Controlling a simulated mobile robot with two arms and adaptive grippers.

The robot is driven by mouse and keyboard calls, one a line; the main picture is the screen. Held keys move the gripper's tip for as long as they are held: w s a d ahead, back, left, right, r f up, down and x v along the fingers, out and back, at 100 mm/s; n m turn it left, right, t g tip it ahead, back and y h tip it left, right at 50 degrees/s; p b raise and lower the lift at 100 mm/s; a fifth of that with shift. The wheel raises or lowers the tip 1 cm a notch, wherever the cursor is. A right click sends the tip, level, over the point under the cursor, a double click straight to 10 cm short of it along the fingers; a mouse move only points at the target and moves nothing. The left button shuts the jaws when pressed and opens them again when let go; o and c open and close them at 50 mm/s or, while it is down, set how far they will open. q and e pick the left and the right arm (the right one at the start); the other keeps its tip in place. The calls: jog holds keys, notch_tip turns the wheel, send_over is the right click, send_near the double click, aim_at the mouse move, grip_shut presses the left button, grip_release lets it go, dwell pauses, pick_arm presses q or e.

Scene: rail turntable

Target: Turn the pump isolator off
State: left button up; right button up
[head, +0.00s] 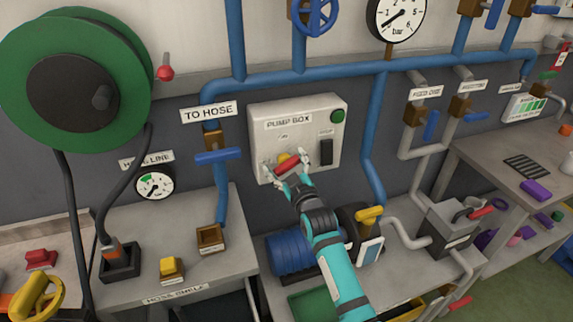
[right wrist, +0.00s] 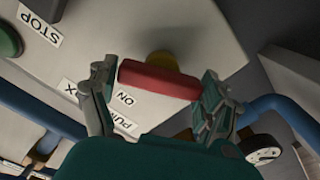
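The pump box (head: 321,146) is a pale panel on the wall. Its isolator has a red bar handle (head: 288,165) on a yellow base (right wrist: 163,60). In the head view the bar lies nearly level, its right end a little higher. The red handle also fills the middle of the right wrist view (right wrist: 158,81). My right gripper (head: 283,170) is at the box with its fingers spread, one beside each end of the bar. Whether the fingertips touch the bar I cannot tell. An "ON" label shows near the handle in the right wrist view. My left gripper is out of view.
A black switch (head: 326,152) and a green button (head: 337,116) sit on the box right of the handle. Blue pipes (head: 375,130) run beside and above it. A blue valve lever (head: 217,156) is to its left. The bench below holds a blue motor (head: 290,254).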

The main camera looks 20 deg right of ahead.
jog(key=c, duration=0.6)
jog(key=shift+m, duration=0.3)
jog(key=shift+c, duration=0.2)
jog(key=shift+d+r+m+p, duration=0.1)
jog(key=shift+m+p, duration=0.45)
jog(key=shift+m, duration=0.65)
jog(key=shift+m+p, duration=0.3)
jog(key=shift+m, duration=1.1)
jog(key=o, duration=1.1)
jog(key=shift+o, duration=0.2)
